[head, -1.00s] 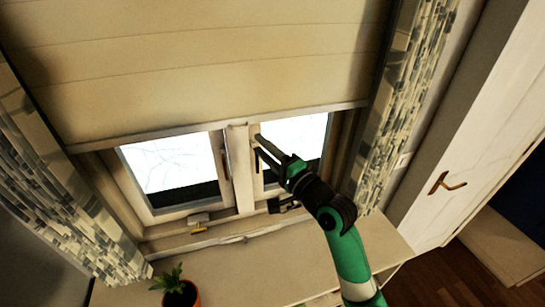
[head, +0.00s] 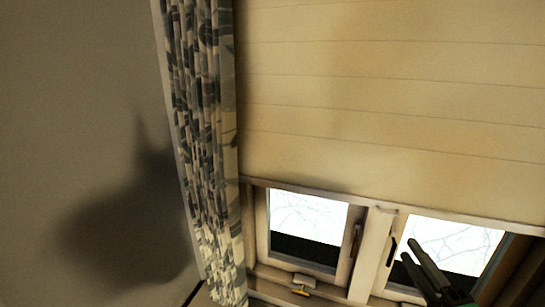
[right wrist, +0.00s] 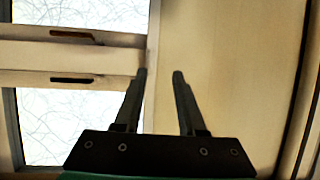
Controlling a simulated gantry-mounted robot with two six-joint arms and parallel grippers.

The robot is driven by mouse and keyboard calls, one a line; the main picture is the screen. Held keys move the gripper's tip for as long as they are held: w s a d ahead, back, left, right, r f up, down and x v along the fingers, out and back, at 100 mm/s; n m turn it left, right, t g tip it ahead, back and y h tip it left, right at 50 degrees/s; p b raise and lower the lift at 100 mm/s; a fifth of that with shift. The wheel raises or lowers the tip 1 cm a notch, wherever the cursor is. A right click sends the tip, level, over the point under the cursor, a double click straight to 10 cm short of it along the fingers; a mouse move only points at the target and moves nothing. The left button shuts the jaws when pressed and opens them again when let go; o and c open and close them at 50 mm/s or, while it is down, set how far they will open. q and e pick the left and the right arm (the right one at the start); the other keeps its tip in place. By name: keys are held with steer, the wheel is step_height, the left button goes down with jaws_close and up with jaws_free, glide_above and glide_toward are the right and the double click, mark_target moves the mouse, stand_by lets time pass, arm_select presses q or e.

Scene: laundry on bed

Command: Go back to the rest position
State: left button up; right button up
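My right gripper (head: 417,256) shows at the lower right of the head view, in front of the right window pane. In the right wrist view its two fingers (right wrist: 159,75) stand apart with nothing between them, facing the blind and the window frame. I cannot tell whether a fingertip touches the blind. My left gripper is in neither view.
The window (head: 368,245) has two panes with dark handles. A pale blind (head: 390,90) hangs over its upper part, and it fills much of the right wrist view (right wrist: 220,60). A patterned curtain (head: 208,130) hangs at the left beside a grey wall (head: 80,120).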

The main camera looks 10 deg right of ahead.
steer(key=s+a+r+n+t+y+p, duration=0.15)
steer(key=a+r, duration=0.25)
steer(key=r, duration=0.4)
steer(key=s+a+r+n+t+y+p, duration=0.1)
steer(key=s+a+r+n+y+p, duration=0.15)
steer(key=a+r, duration=0.45)
steer(key=s+a+r+n+t+y+p, duration=0.1)
steer(key=a+r+n+t+p, duration=0.15)
steer(key=r, duration=0.75)
steer(key=s+r+n+t+h, duration=0.2)
steer(key=s+r+n, duration=0.7)
steer(key=n, duration=0.3)
steer(key=shift+r+t, duration=0.4)
steer(key=shift+r, duration=0.5)
steer(key=shift+w+d, duration=0.1)
